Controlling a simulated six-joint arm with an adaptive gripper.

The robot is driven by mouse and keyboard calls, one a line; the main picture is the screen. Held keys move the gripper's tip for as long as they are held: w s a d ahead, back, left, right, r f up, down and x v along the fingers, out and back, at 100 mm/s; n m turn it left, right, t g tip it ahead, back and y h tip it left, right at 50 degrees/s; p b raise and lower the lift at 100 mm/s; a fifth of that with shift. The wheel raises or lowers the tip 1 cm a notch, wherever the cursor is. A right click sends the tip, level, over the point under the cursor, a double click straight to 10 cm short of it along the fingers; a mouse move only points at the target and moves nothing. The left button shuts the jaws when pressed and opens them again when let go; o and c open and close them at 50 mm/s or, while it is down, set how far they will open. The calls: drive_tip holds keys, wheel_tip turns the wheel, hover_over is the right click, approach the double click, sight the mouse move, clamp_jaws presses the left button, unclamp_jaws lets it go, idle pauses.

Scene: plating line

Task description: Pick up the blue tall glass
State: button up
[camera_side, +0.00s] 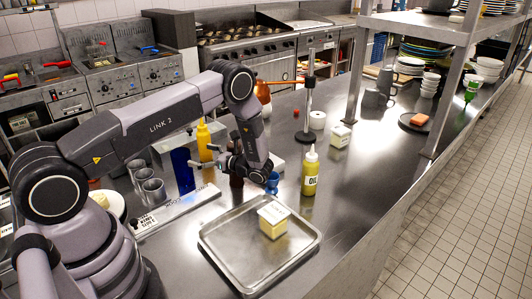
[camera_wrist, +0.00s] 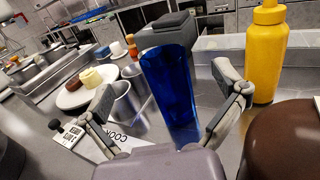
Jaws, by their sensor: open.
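The blue tall glass (camera_side: 182,172) stands upright on the steel counter, left of my gripper (camera_side: 203,175) in the side view. In the wrist view the blue tall glass (camera_wrist: 172,88) is in the middle, slightly tilted in the picture, between the two fingers of my gripper (camera_wrist: 165,82). The fingers are spread wide, with a visible gap on each side of the glass. My gripper is open and empty. I cannot tell whether the fingertips reach beside the glass or stop in front of it.
Steel cups (camera_side: 153,190) stand left of the glass. A yellow bottle (camera_wrist: 266,50) stands to its right, with a brown rounded thing (camera_wrist: 285,140) nearer. A tray (camera_side: 225,265) with a tub (camera_side: 273,219), an oil bottle (camera_side: 310,172) and a small blue cup (camera_side: 272,182) are nearby.

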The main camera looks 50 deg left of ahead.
sight(188, 158)
drive_tip(key=shift+f, duration=0.7)
drive_tip(key=shift+s+a+f, duration=0.1)
drive_tip(key=shift+a+f, duration=0.05)
drive_tip(key=shift+f, duration=0.05)
drive_tip(key=x, duration=0.7)
drive_tip(key=shift+f, duration=0.25)
drive_tip(key=shift+c, duration=0.2)
drive_tip(key=c, duration=1.2)
drive_tip(key=shift+c, duration=0.4)
drive_tip(key=shift+r, duration=0.15)
